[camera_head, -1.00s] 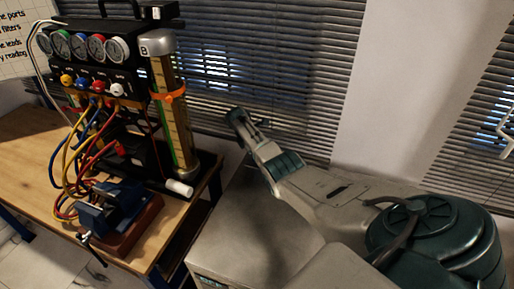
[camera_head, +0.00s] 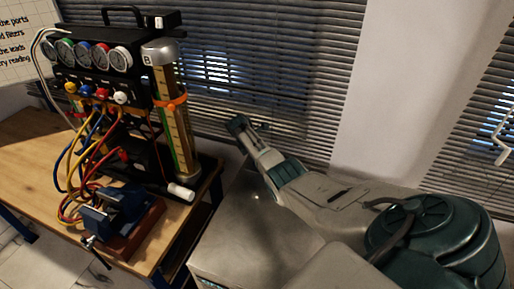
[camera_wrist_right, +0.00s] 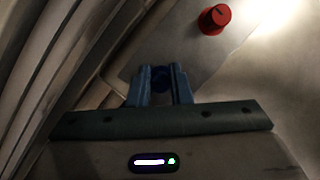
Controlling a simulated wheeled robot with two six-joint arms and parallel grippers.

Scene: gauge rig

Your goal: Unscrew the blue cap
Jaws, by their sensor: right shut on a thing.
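My right gripper (camera_head: 238,122) is raised in front of the window blinds, to the right of the gauge rig and apart from it. In the right wrist view its blue fingers (camera_wrist_right: 161,72) are shut on a small, dark blue round thing, which looks like the blue cap (camera_wrist_right: 161,79). The cap is not distinguishable at the gripper in the head view. A blue fitting (camera_head: 86,92) sits in the row of coloured fittings under the gauges on the rig (camera_head: 92,72). My left gripper is not in view.
A tall cylinder (camera_head: 176,135) with an orange clamp stands on the rig's right side. A blue vise (camera_head: 112,212) and a white-ended piece (camera_head: 181,192) are on the wooden table (camera_head: 30,150). Coloured hoses hang in front. Blinds (camera_head: 285,65) stand behind my arm.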

